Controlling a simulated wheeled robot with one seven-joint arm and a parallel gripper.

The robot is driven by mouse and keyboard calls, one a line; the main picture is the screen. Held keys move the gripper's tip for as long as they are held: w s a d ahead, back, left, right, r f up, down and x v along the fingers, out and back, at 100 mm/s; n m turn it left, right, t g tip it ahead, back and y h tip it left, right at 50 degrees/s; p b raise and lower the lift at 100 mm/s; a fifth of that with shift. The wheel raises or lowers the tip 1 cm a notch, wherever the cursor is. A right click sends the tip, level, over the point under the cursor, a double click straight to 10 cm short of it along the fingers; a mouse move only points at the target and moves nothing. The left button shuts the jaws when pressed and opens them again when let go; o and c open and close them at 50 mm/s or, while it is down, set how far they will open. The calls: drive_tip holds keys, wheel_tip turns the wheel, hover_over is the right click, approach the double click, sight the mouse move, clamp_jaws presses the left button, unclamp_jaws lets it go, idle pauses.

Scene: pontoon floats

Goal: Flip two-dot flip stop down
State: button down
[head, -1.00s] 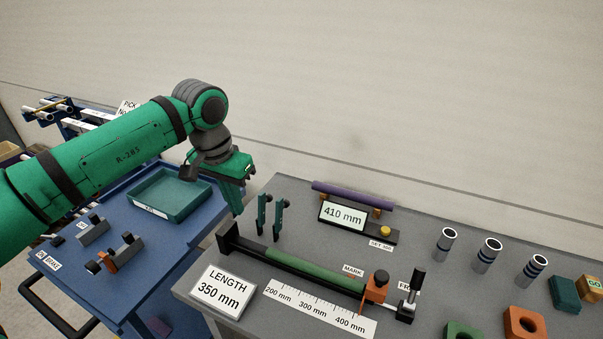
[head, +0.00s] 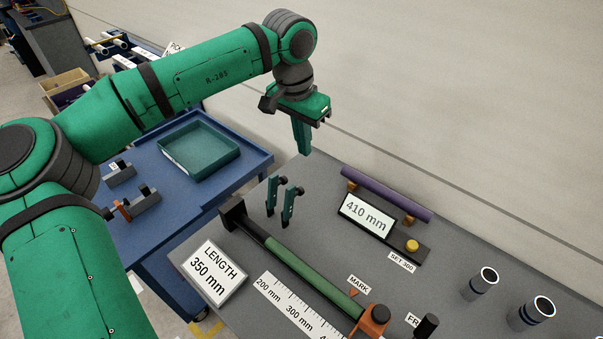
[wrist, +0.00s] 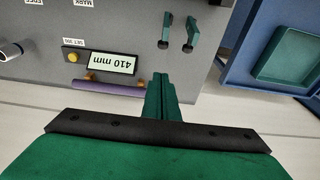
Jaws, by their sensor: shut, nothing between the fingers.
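Two dark green flip stops stand upright side by side on the grey bench, behind the black rail (head: 262,238). The left one (head: 271,195) and the right one (head: 289,205) each have a dark round pivot. Both also show in the wrist view, one at the left (wrist: 166,28) and one at the right (wrist: 193,32). No dots can be made out on either, so I cannot tell which is the two-dot stop. My gripper (head: 304,150) is shut and empty, pointing down, above and behind the stops near the bench's back edge, apart from both. It also shows in the wrist view (wrist: 159,88).
A 410 mm display (head: 366,214) with a yellow button (head: 412,245) and a purple bar (head: 385,193) stand right of the stops. A green tube (head: 310,274) lies along the rail. A blue cart with a teal tray (head: 200,150) is at the left.

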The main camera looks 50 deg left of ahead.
drive_tip(key=shift+f, duration=0.15)
approach(300, 188)
drive_tip(key=f, duration=0.1)
drive_tip(key=w+f, duration=0.1)
drive_tip(key=f, duration=0.1)
drive_tip(key=w+f, duration=0.1)
drive_tip(key=f, duration=0.1)
drive_tip(key=shift+w+a, duration=0.2)
drive_tip(key=shift+s+d+r, duration=0.1)
drive_tip(key=shift+s+d, duration=0.15)
drive_tip(key=shift+s, duration=0.55)
drive_tip(key=shift+s, duration=0.1)
